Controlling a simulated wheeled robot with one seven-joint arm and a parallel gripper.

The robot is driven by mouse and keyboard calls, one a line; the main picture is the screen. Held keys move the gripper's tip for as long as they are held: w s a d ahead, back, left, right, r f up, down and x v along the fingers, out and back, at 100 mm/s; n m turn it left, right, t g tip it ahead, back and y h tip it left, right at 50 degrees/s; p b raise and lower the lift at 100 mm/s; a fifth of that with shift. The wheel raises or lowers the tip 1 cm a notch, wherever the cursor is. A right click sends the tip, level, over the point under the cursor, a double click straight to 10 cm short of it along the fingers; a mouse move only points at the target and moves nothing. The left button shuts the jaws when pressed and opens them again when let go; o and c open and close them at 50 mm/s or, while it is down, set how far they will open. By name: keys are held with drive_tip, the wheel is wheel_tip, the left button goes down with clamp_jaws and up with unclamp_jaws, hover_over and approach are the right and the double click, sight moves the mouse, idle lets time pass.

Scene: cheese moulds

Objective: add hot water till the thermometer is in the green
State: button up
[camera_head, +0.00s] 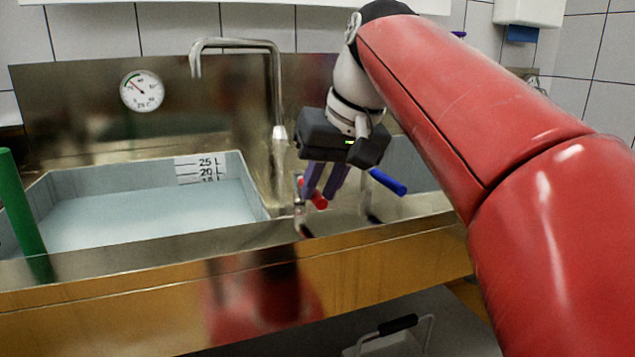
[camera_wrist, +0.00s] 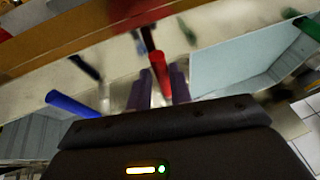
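The round thermometer (camera_head: 142,91) is on the steel back panel. Its needle tilts to the upper left, by a small green arc; whether it lies inside the green is too small to tell. My gripper (camera_head: 321,192) points down at the red handle. In the wrist view the red handle (camera_wrist: 159,72) appears between my two fingers (camera_wrist: 160,88); whether they press on it is unclear. The steel spout (camera_head: 235,43) ends above the basin, with no visible stream.
The pale basin (camera_head: 110,176) holds water near the lower marks of its litre scale (camera_head: 201,169). A green upright rod (camera_head: 22,215) stands at the left front. The blue handle (camera_wrist: 72,104) is close beside my gripper.

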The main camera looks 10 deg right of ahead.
drive_tip(key=o, duration=0.3)
drive_tip(key=shift+r, duration=0.1)
drive_tip(key=p+v, duration=0.1)
drive_tip(key=v, duration=0.6)
drive_tip(key=shift+s+d+r, duration=0.15)
drive_tip(key=shift+r, duration=0.1)
idle(1.5)
